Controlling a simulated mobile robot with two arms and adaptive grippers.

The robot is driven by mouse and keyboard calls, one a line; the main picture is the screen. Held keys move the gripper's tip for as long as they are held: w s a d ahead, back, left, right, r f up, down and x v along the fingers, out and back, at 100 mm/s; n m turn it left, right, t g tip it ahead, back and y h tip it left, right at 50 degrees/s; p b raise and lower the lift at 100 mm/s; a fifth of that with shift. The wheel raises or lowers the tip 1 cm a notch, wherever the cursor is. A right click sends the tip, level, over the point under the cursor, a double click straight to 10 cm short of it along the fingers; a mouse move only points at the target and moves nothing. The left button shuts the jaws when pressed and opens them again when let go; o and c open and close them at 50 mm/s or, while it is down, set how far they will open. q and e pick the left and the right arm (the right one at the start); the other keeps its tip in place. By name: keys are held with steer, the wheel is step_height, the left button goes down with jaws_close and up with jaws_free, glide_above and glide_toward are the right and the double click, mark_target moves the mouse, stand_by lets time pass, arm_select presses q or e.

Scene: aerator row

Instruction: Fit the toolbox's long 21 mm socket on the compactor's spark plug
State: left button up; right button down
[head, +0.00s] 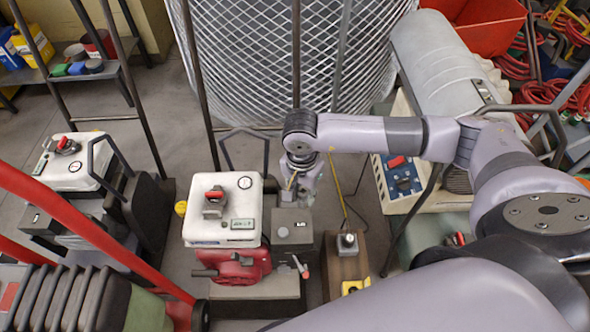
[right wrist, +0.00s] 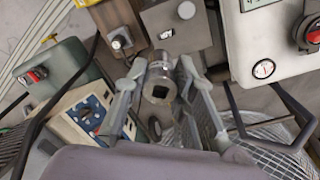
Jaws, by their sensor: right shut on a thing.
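My right gripper (head: 303,182) is beside the grey box of a machine with a white tank (head: 222,205) and red engine. In the right wrist view, the gripper's (right wrist: 160,95) two fingers are shut on a metal socket (right wrist: 158,80). The socket's square drive hole faces the camera; its far end points toward the grey box (right wrist: 178,25), which has a round fitting (right wrist: 186,10) on its face. The socket looks apart from that fitting. I cannot make out a spark plug. The grey box also shows in the head view (head: 292,228). My left gripper is not in view.
A similar white-tanked machine (head: 75,160) stands at left, with red bars at lower left. A wire-mesh roll (head: 270,60) stands behind. A small block with a knob (head: 347,243) stands right of the grey box.

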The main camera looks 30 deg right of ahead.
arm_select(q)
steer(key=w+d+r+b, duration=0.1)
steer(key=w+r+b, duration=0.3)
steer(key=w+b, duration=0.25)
arm_select(e)
steer(key=w+d+f+m+b, duration=0.2)
steer(key=w+f+m, duration=0.2)
steer(key=m, duration=0.3)
steer(key=w+d+f+m+b, duration=0.1)
steer(key=w+f+m, duration=0.3)
steer(key=m, duration=0.4)
steer(key=w+d+f+m+b, duration=0.2)
steer(key=w+f+m+b, duration=0.2)
steer(key=w+m, duration=0.2)
steer(key=shift+d+m, duration=0.35)
steer(key=shift+m, duration=0.85)
steer(key=shift+f+b, duration=0.55)
steer(key=shift+b, duration=0.05)
arm_select(q)
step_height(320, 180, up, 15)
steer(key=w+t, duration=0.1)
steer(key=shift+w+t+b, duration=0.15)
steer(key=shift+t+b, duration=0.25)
steer(key=shift+b, duration=0.05)
arm_select(e)
steer(key=shift+f, duration=0.65)
